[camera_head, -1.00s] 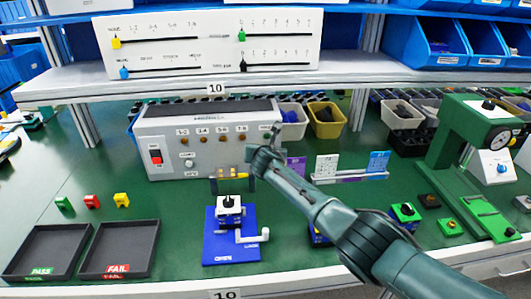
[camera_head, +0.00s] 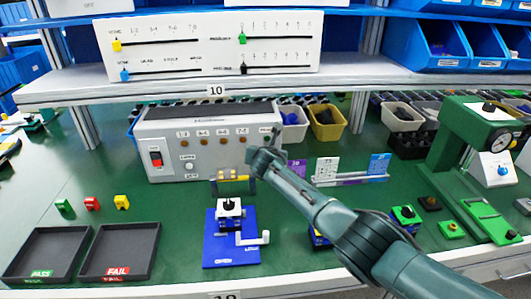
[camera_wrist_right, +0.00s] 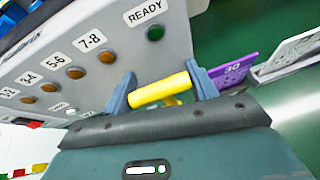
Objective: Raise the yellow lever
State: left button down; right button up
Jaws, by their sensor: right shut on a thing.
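The yellow lever (camera_head: 234,174) is at the lower front of the grey box with the READY light. In the right wrist view its bright yellow bar (camera_wrist_right: 160,91) lies crosswise between the two fingers. My right gripper (camera_head: 233,182) is shut on this bar, one finger at each end. It also shows close to the box front in the wrist view (camera_wrist_right: 165,92). How the lever joins the box is mostly hidden. My left gripper is in neither view.
The grey box (camera_head: 165,135) stands directly behind the gripper. A blue fixture (camera_head: 221,252) with a white crank is below it. Purple and white cards stand on a rack (camera_head: 350,178) to the right. Dark trays (camera_head: 121,222) lie at front left. The shelf edge (camera_head: 290,85) runs above.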

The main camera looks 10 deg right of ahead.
jog(key=shift+s+f, duration=0.1)
jog(key=shift+f, duration=0.2)
jog(key=o, duration=1)
jog(key=shift+a, duration=0.1)
jog(key=o, duration=0.3)
jog(key=shift+r, duration=0.15)
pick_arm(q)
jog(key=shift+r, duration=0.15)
pick_arm(e)
jog(key=shift+o, duration=0.2)
jog(key=shift+r, duration=0.1)
jog(key=shift+s+r+p, duration=0.35)
jog(key=shift+s+p, duration=0.15)
jog(key=shift+p, duration=0.25)
pick_arm(q)
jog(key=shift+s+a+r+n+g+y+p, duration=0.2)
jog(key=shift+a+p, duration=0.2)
jog(key=shift+p, duration=0.3)
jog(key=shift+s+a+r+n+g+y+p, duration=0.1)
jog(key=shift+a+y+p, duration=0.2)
jog(key=shift+p, duration=0.35)
pick_arm(e)
jog(key=v, duration=1.1)
jog(key=shift+s, duration=0.4)
jog(key=shift+a, duration=0.1)
